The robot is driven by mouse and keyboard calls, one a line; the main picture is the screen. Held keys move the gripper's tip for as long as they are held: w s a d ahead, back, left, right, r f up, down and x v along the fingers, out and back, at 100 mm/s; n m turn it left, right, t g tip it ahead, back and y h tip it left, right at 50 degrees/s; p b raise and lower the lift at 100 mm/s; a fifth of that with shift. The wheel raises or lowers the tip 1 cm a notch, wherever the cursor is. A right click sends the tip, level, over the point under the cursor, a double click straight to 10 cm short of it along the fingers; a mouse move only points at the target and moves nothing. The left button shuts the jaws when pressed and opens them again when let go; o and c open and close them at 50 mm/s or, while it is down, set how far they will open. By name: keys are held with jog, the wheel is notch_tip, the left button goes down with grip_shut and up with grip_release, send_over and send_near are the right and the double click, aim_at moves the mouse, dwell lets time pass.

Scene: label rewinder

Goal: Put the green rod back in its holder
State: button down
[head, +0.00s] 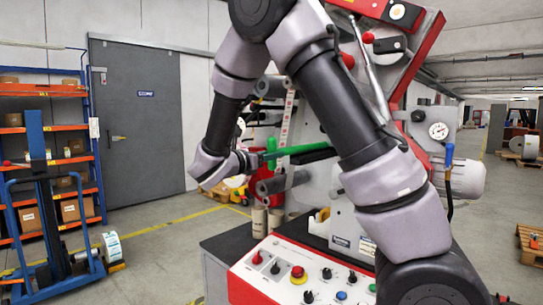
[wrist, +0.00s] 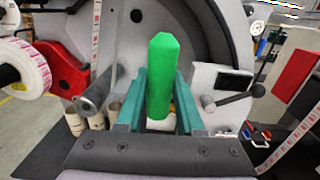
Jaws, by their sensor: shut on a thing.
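The green rod (wrist: 161,72) stands between the two teal fingers of my gripper (wrist: 160,98) in the wrist view, its faceted end pointing away from the wrist. My gripper is shut on it. In the head view the rod (head: 300,151) lies nearly level in front of the label rewinder (head: 320,185), its right end passing behind my arm. My gripper (head: 253,160) is at the rod's left end there. I cannot tell which part is the rod's holder, nor whether the rod touches the machine.
The rewinder's control panel (head: 290,272) with knobs and a red button is below. Grey rollers (wrist: 98,95) and a label reel (wrist: 25,68) are left of the gripper in the wrist view; a black-handled lever (wrist: 235,97) is right. Shelves (head: 45,135) stand far left.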

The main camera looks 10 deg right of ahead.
jog(key=shift+f, duration=1)
dwell(0.4)
jog(key=shift+c, duration=2.3)
grip_release()
jog(key=v, duration=1)
jog(key=s+d+f+m+g+y, duration=0.2)
jog(key=s+d+m+g+y, duration=0.75)
jog(key=d+m, duration=0.5)
jog(key=s+r+m+t+y, duration=0.6)
jog(key=s+m, duration=0.4)
jog(key=m, duration=0.4)
notch_tip(320, 180, up, 3)
jog(key=shift+a+f+m+y, duration=0.25)
jog(key=shift+a+m+y, duration=0.1)
jog(key=shift+y, duration=0.4)
